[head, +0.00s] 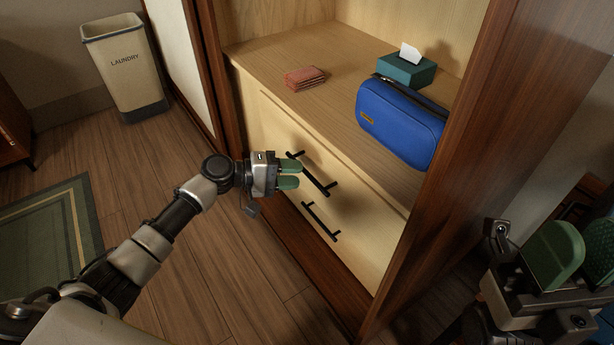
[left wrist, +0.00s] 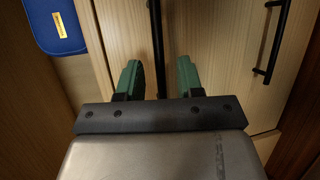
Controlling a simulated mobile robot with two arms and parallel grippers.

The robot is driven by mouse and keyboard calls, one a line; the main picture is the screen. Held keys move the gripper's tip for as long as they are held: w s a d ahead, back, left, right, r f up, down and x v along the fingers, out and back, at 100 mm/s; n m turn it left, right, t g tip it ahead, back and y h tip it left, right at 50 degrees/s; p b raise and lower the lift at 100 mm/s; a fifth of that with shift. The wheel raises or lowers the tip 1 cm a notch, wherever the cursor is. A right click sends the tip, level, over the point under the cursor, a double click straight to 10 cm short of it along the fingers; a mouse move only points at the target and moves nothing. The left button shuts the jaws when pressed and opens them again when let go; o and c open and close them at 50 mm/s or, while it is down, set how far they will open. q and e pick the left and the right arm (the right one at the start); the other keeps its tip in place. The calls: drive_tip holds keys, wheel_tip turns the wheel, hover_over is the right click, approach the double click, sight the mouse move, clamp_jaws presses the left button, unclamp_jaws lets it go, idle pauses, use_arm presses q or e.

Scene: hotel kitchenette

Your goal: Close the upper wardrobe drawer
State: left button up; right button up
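The upper wardrobe drawer (head: 283,132) is a pale wood front with a black bar handle (head: 316,176). Its front looks nearly flush with the wardrobe; I cannot tell whether a small gap is left. My left gripper (head: 297,176) is at the drawer front by the handle's left end, its green fingers apart. In the left wrist view a dark vertical bar, seemingly this handle (left wrist: 157,40), shows between the open fingers (left wrist: 160,78); contact cannot be told. My right gripper (head: 576,252) is at the lower right, green pads apart and empty, away from the drawer.
The lower drawer has a similar handle (head: 321,222). On the shelf above are a blue bag (head: 400,122), a teal tissue box (head: 406,69) and a folded pink cloth (head: 304,78). A dark wood post (head: 440,170) stands at right. A laundry bin (head: 125,70) is back left.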

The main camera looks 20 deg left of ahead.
sight(305, 174)
use_arm(q)
drive_tip(key=shift+b+x, duration=0.4)
drive_tip(key=shift+x, duration=1.5)
clamp_jaws()
